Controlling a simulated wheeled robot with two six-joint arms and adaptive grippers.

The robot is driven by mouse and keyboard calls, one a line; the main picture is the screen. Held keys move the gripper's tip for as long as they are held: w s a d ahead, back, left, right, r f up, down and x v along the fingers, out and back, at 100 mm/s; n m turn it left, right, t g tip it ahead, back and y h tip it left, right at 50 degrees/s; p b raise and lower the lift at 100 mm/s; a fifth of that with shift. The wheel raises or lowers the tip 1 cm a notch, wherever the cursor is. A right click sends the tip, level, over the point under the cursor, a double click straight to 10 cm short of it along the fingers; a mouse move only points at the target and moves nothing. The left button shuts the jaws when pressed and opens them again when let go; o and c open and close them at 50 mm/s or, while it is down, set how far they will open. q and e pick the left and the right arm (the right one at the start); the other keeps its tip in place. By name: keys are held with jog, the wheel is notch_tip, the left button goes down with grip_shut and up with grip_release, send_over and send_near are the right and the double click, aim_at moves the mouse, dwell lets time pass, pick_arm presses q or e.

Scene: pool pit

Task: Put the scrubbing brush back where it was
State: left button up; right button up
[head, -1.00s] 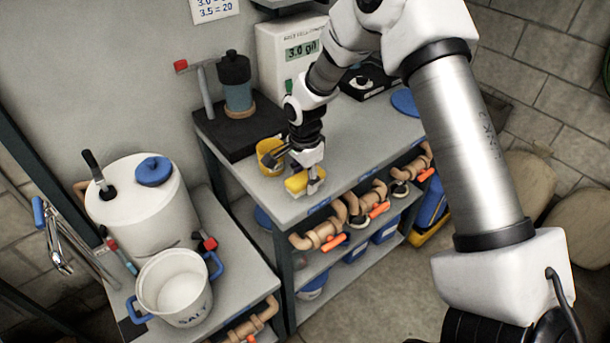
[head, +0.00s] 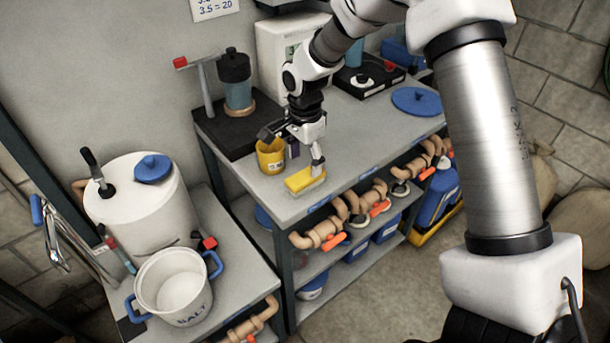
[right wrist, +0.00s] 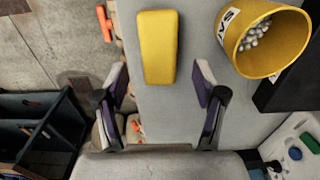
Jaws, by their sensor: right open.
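The scrubbing brush is a yellow block with a pale underside (head: 305,181), lying on the grey upper shelf top (head: 350,150) near its front edge. My right gripper (head: 305,155) is open just above and behind the brush. In the right wrist view the brush (right wrist: 158,45) lies ahead of the two spread fingertips (right wrist: 160,82), with nothing between them. A yellow cup (head: 271,157) stands just left of the gripper; in the right wrist view the cup (right wrist: 262,38) holds small pale pieces. My left gripper is not in view.
A black tray with a blue-grey canister (head: 238,85) stands behind the cup. A blue disc (head: 416,101) lies at the right of the shelf top. Pipes with orange handles (head: 330,238) line the front below the edge. A white salt pot (head: 180,285) stands at the lower left.

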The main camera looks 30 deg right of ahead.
aim_at(305, 175)
notch_tip(305, 175, up, 6)
jog(key=shift+r, duration=0.15)
